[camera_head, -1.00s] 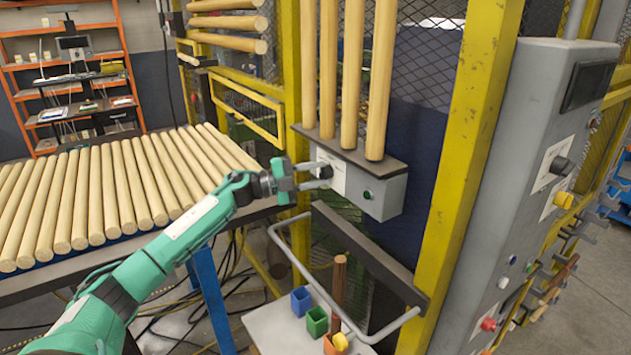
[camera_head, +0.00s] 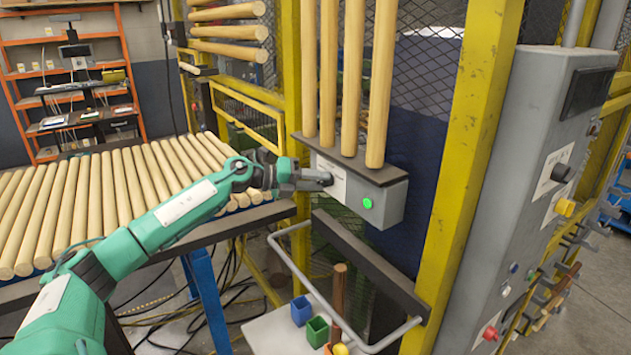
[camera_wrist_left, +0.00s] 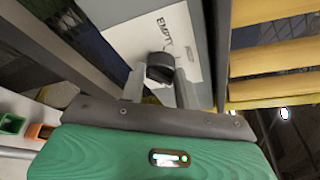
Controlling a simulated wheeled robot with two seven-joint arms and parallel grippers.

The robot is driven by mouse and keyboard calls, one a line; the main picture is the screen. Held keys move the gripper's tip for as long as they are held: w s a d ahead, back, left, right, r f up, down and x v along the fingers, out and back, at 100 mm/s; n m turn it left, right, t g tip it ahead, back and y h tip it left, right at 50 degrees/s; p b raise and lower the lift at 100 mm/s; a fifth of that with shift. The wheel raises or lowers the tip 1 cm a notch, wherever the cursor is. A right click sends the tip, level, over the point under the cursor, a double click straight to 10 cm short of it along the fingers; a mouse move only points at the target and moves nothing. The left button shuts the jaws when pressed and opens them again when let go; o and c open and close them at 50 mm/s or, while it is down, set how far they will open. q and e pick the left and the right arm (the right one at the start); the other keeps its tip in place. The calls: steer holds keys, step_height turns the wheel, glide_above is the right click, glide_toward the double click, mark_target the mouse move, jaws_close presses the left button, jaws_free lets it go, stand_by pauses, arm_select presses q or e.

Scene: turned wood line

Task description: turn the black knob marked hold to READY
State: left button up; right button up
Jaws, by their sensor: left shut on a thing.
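A grey control box (camera_head: 390,205) hangs under the upright wooden rods, with a white label plate on its left face. In the left wrist view a black knob (camera_wrist_left: 160,66) stands on that plate (camera_wrist_left: 188,45), where the word "EMPTY" can be read; smaller print is unclear. My left gripper (camera_head: 326,179) is at this face, its fingers on both sides of the knob and shut on it. A green button (camera_head: 367,203) on the box's front is lit. My right gripper is not in view.
A grey cabinet (camera_head: 520,180) at right carries another black knob (camera_head: 562,173), a yellow knob (camera_head: 565,207) and a red button (camera_head: 490,333). A yellow post (camera_head: 465,150) stands between. Wooden rods lie on the table at left. Small coloured bins (camera_head: 317,330) stand below.

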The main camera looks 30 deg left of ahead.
arm_select(q)
steer(key=shift+d+f+m, duration=0.1)
steer(key=shift+f+m, duration=0.05)
steer(key=shift+m, duration=0.15)
stand_by(0.4)
steer(key=o, duration=1)
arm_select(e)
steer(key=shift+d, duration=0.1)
arm_select(q)
steer(key=shift+s, duration=0.15)
steer(key=shift+s+a, duration=0.2)
steer(key=shift+a, duration=0.2)
steer(key=shift+r+b+v, duration=0.2)
steer(key=shift+b+v, duration=2.4)
steer(key=shift+v, duration=0.65)
steer(key=shift+r+b+v, duration=0.2)
steer(key=shift+b+v, duration=2.4)
steer(key=shift+v, duration=0.6)
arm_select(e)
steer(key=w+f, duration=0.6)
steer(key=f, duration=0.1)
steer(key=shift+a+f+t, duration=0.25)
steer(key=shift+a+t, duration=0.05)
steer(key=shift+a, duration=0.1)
arm_select(q)
steer(key=shift+d, duration=0.15)
